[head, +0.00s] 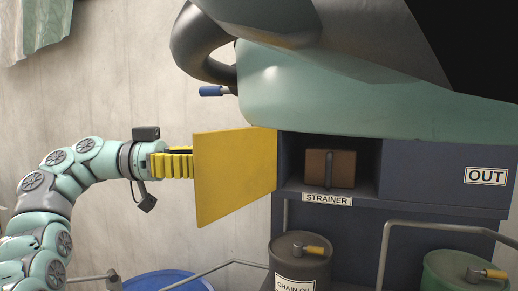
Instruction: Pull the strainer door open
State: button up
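The yellow strainer door (235,175) stands swung well open, out to the left of its compartment (370,158). A brown block with a dark strap or handle (330,168) sits inside the open compartment. A label reading STRAINER (327,199) is on the ledge below it. My gripper (180,164), with yellow ribbed fingers, comes in from the left and is at the door's left edge. The door panel hides the fingertips, so I cannot tell whether they are shut on a handle or the edge.
A dark drum labelled CHAIN OIL (299,265) stands below the compartment. A green drum (465,270) is at lower right, and a blue drum (158,282) is at bottom left. Metal rails (440,228) run in front. A thick dark hose and blue-handled lever (212,91) are above the door.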

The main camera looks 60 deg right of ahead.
jog(key=v, duration=0.7)
jog(key=shift+w+a, duration=0.25)
dwell(0.5)
